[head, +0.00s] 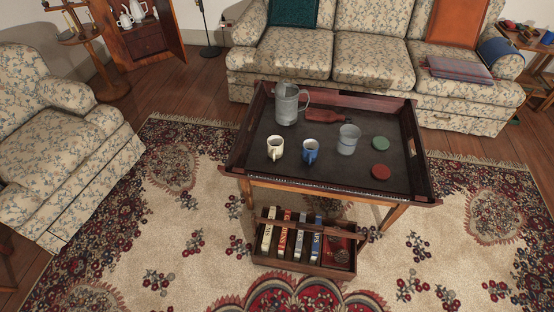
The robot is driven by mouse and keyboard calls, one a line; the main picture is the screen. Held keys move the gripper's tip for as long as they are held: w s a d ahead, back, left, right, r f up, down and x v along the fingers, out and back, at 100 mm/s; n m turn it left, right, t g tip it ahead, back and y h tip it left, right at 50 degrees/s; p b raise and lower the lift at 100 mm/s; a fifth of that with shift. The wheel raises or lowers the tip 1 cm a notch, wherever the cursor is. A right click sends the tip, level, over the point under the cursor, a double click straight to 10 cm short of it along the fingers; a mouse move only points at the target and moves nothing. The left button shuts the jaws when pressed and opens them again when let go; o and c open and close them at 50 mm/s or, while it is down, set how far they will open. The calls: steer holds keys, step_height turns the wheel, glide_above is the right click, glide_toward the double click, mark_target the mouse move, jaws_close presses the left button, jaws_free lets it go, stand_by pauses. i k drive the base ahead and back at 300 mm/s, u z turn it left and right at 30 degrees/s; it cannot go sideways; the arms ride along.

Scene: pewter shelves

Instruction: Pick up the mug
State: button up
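A cream mug (275,148) stands upright near the front left of the dark tray table (330,187). A blue mug (310,151) stands upright just to its right. A larger grey metal tankard or pitcher with a handle (287,104) stands behind them, towards the table's back left. A grey metal cup (348,140) stands to the right of the blue mug; I see no clear handle on it. My gripper is not in this head view.
A reddish-brown bottle-shaped board (323,116), a green disc (380,143) and a red disc (380,172) lie on the table. Raised rims edge the tabletop. A book crate (304,268) sits below. A sofa (372,60) stands behind; an armchair (55,150) is left. Open rug (160,225) lies in front.

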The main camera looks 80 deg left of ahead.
mark_target(310, 154)
steer(key=k, duration=1.4)
steer(key=u, duration=1.8)
steer(key=i, duration=1.7)
